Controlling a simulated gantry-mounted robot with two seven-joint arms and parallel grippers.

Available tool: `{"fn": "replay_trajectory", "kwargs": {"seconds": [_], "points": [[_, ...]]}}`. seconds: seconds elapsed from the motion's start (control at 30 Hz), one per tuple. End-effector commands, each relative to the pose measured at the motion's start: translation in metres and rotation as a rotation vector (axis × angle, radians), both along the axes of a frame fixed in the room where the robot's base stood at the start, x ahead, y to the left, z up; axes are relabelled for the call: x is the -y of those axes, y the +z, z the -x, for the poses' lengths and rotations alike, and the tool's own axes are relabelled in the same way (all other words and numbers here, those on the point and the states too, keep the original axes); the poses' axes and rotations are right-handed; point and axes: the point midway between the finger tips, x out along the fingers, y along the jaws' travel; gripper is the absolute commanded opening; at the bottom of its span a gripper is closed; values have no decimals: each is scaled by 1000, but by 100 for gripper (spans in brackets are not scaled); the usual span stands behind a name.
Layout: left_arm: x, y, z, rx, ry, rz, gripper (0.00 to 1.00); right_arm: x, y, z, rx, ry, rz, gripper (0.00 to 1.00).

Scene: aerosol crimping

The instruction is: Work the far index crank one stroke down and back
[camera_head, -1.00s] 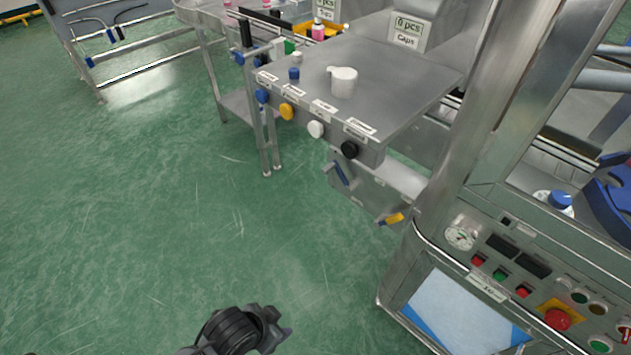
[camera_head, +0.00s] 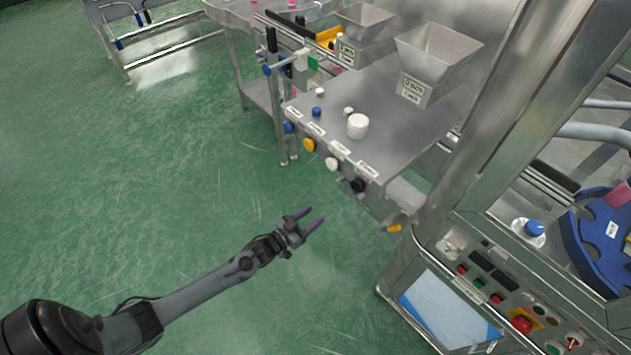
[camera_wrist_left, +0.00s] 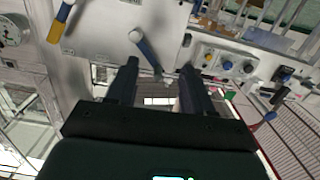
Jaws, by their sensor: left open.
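Two cranks sit on the grey panel below the bench's front edge. The blue-handled crank (camera_wrist_left: 147,50) is ahead of my left gripper in the left wrist view, slanting toward the gap between its fingers; in the head view it is hard to make out. The yellow-handled crank (camera_head: 394,229) is nearer the machine's control panel, and also shows at the upper left of the wrist view (camera_wrist_left: 57,25). My left gripper (camera_head: 315,216) is open and empty, short of the panel. Its fingers (camera_wrist_left: 158,68) frame the area just below the blue handle, with no clear contact. My right gripper is not in view.
The steel bench (camera_head: 400,125) has labelled knobs along its front edge, close above the gripper. A white cup (camera_head: 357,126) and small caps stand on it, with a hopper (camera_head: 436,58) behind. The machine post (camera_head: 470,130) and control panel (camera_head: 490,280) are on the right. Green floor is clear.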

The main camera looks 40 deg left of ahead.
Motion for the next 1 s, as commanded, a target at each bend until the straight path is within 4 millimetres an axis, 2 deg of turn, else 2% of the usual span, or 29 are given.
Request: {"fn": "replay_trajectory", "kwargs": {"seconds": [0.03,0.13,0.27,0.57,1.0], "points": [[-4,27,-12,20,-2,-12,51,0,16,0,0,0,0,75],[-7,49,-26,49,-4,-20,51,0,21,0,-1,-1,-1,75],[-9,64,-36,69,-4,-24,51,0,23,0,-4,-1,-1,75],[-5,64,-59,77,-4,-24,51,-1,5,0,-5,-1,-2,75],[3,63,-110,75,-4,-25,51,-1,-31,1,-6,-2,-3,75]]}}
